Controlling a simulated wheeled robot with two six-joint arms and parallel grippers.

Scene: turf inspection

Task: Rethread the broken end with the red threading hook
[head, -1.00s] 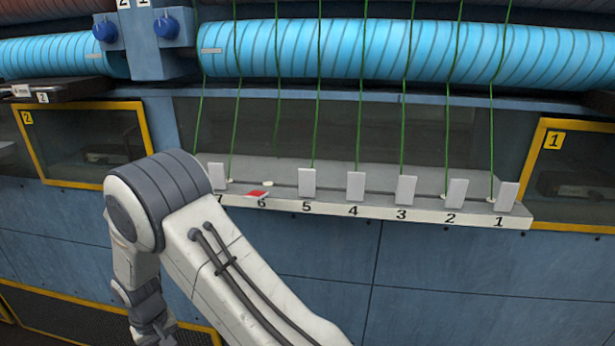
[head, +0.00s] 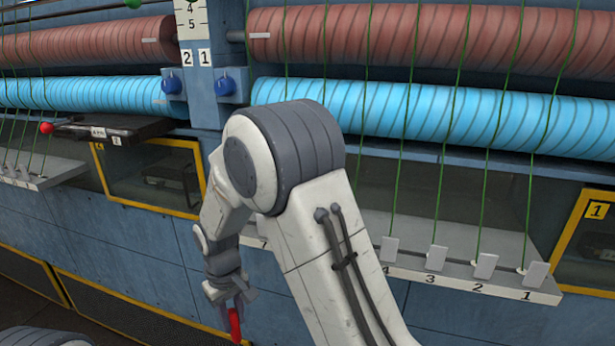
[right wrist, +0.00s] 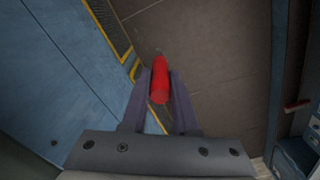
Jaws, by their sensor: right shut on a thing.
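My right gripper (head: 236,298) hangs low left of centre in the head view, in front of the lower blue panels. It is shut on the red threading hook (head: 236,325), which points down. In the right wrist view the red hook (right wrist: 160,80) sits between the two fingers, above the dark floor. Several green threads (head: 443,160) run down from the rollers to a pale numbered ledge (head: 460,283). Positions 1 to 4 show clearly; my right arm hides much of the ledge to their left. The broken end cannot be seen. My left gripper is not in view.
Blue (head: 420,110) and brown (head: 420,35) rollers cross above the ledge. A dark tray (head: 110,128) juts out at the left near a small red ball (head: 46,128). Yellow-framed windows (head: 150,178) line the machine front. Open floor (right wrist: 215,80) shows in the wrist view.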

